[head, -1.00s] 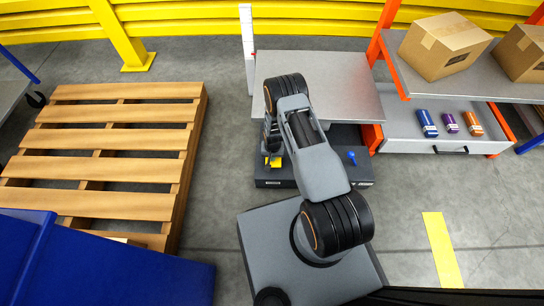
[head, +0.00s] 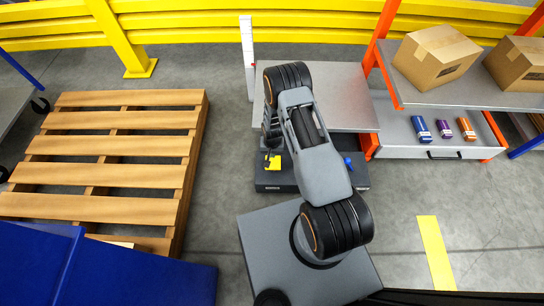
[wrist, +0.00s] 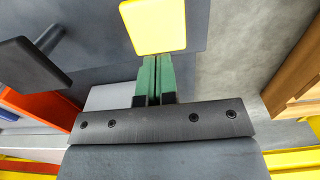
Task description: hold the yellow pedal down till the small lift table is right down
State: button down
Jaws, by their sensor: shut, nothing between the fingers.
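The yellow pedal (head: 274,164) is at the left of the dark base unit (head: 312,188), below my wrist in the head view. In the wrist view the yellow pedal (wrist: 155,25) overlaps the tips of my gripper (wrist: 153,62). Its green fingers are shut together with nothing between them. The fingertips are at the pedal, but I cannot tell how firmly they press. The small lift table (head: 350,100) has a flat grey top behind the base, partly hidden by my arm. Its remaining height is hard to judge.
A blue pedal (head: 348,162) is at the base's right. A white upright scale (head: 247,50) stands at the table's left rear. A wooden pallet (head: 110,145) lies left; an orange-framed shelf (head: 400,88) with cartons and an open drawer (head: 400,137) stands right.

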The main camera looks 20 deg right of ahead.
jog(key=shift+r+p, duration=0.55)
jog(key=shift+r, duration=1.7)
notch_tip(320, 180, up, 38)
jog(key=f+n+t+p, duration=0.1)
jog(key=n+t+p, duration=0.1)
jog(key=p, duration=1.1)
jog(key=s+r+p, duration=0.5)
jog(key=s+r, duration=0.1)
jog(key=r, duration=0.4)
jog(key=s+r+n+t+p, duration=0.1)
jog(key=s+r+p, duration=0.3)
jog(key=r, duration=0.7)
jog(key=s+r+p, duration=0.5)
jog(key=s+r, duration=0.2)
jog(key=r, duration=0.4)
jog(key=shift+s+a+r+n+t+p, duration=0.15)
jog(key=shift+s+n+t+p, duration=0.15)
jog(key=shift+n+p, duration=0.1)
